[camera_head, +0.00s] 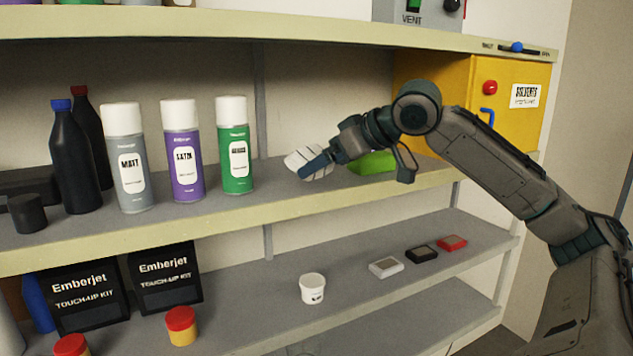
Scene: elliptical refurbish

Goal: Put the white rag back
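The white rag (296,158) is a small folded pad with faint ridges, at the upper shelf's middle, right of the green spray can. My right gripper (316,165) comes in from the right and appears shut on it, one bluish finger lying across its near face. The other finger is hidden behind the rag. I cannot tell whether the rag touches the shelf or hangs just above it. A bright green piece (374,163), possibly another rag, lies on the shelf behind and right of the gripper, partly covered by my arm. My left gripper is not in view.
Grey (127,180), purple (184,175) and green (236,170) spray cans and dark bottles (72,165) stand left on the upper shelf (200,213). A yellow solvents cabinet (510,125) is at right. Below are a white tub (312,291), small blocks (421,254) and black kit boxes (165,280).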

